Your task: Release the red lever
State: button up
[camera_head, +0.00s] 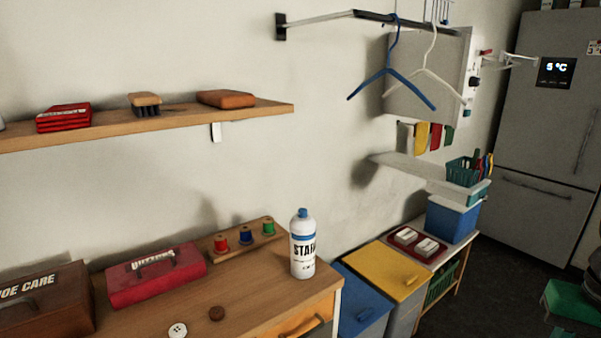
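A small red piece (486,52) sticks out at the upper right edge of a pale wall panel (415,95). It may be the red lever, but it is too small to tell its shape or position. A dark knob (474,81) sits below it on the panel's side. A thin white jointed piece (510,58) reaches from beside the red piece towards the fridge; I cannot tell what it is. My gripper is not in view.
A blue hanger (388,72) and a white hanger (430,72) hang from a rail in front of the panel. A white bottle (303,250) stands on the wooden cabinet (240,295). A grey fridge (540,130) stands at right. Dark floor (490,285) is open before it.

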aim_at(478, 53)
jog(key=u, duration=0.05)
jog(key=k, duration=0.65)
jog(key=z, duration=0.55)
jog(key=i, duration=1.05)
jog(key=z, duration=0.1)
